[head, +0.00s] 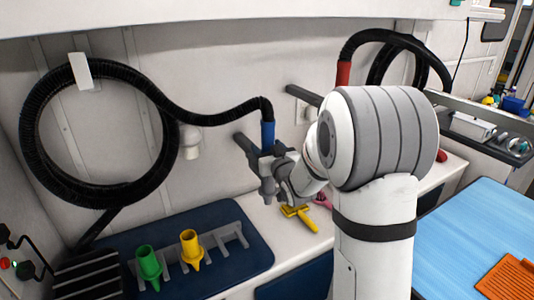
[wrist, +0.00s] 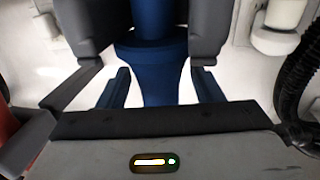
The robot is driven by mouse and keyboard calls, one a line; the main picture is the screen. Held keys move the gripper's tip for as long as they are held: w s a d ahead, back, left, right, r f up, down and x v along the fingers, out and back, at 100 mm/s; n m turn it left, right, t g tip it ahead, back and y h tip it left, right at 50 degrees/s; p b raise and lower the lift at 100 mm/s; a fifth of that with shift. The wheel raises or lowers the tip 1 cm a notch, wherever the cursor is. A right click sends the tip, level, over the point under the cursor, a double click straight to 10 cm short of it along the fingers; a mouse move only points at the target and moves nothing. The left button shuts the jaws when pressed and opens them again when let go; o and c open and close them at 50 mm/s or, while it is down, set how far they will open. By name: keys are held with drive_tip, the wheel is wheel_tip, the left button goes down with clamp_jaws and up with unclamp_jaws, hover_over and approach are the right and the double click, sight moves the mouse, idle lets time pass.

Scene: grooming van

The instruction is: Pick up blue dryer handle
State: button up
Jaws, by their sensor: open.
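The blue dryer handle (head: 268,134) hangs upright at the end of a black ribbed hose, against the back wall above the counter. My gripper (head: 266,176) is at the handle's lower part, which it partly hides in the head view. In the wrist view the blue handle (wrist: 155,70) stands between the two fingers of my gripper (wrist: 160,88). The fingers are open, with a pale gap on each side of the handle's lower part. A dark grey holder (wrist: 90,35) is around or beside the handle's upper part.
The black hose (head: 100,195) loops on the left wall. A red handle (head: 343,74) hangs to the right. Green (head: 148,262) and yellow (head: 190,246) nozzles stand in a rack on a dark blue mat (head: 240,262). A yellow tool (head: 299,215) lies on the counter below my gripper.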

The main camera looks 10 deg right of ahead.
sight(271, 129)
drive_tip(key=shift+c, duration=0.6)
drive_tip(key=c, duration=1)
drive_tip(key=shift+r, duration=0.1)
drive_tip(key=shift+s+d+r+b, duration=0.1)
drive_tip(key=shift+s+r+b, duration=0.1)
drive_tip(key=shift+r+b, duration=0.15)
wheel_tip(271, 129, up, 6)
drive_tip(key=shift+r, duration=0.15)
drive_tip(key=shift+s+d+b, duration=0.3)
drive_tip(key=shift+s+d, duration=0.7)
drive_tip(key=shift+s, duration=2.1)
drive_tip(key=shift+s+d+b, duration=0.25)
drive_tip(key=shift+s+d, duration=0.7)
drive_tip(key=shift+s, duration=2.15)
drive_tip(key=shift+s+d+b, duration=0.3)
drive_tip(key=shift+s+d, duration=0.7)
drive_tip(key=shift+s, duration=2.1)
